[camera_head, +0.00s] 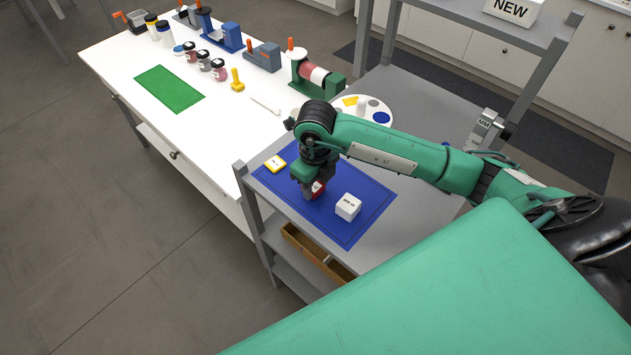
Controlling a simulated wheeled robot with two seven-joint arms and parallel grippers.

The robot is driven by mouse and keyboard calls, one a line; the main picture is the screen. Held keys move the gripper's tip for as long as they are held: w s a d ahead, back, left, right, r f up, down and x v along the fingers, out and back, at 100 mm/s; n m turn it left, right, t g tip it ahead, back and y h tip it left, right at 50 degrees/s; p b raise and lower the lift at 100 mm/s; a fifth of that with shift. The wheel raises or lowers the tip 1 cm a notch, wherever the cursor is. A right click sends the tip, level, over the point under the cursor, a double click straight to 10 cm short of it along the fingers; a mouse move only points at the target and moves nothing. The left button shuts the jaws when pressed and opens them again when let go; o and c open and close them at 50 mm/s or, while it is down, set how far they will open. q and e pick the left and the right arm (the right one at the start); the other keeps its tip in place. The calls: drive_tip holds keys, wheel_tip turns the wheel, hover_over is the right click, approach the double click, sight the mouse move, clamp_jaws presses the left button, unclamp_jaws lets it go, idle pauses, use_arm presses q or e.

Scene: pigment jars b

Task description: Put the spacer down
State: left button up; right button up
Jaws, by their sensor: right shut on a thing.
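My right gripper (315,192) points down over the blue mat (347,229) on the grey cart. It is shut on the spacer (319,187), a small red block with a white face, mostly hidden by the fingers. The spacer is at or just above the mat; I cannot tell whether it touches. A white labelled cube (348,206) stands on the mat to the right of the gripper. My left gripper is not in view.
A white table (215,145) adjoins the cart, with a green mat (169,89), several jars and a yellow stamp-like piece (237,81). A round palette (375,105) lies behind my arm. A grey shelf (470,12) rises at the back. The mat's near part is clear.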

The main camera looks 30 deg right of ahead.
drive_tip(key=shift+f, duration=0.3)
drive_tip(key=shift+f, duration=0.1)
drive_tip(key=shift+f+b, duration=0.15)
drive_tip(key=shift+b, duration=0.15)
drive_tip(key=o, duration=1)
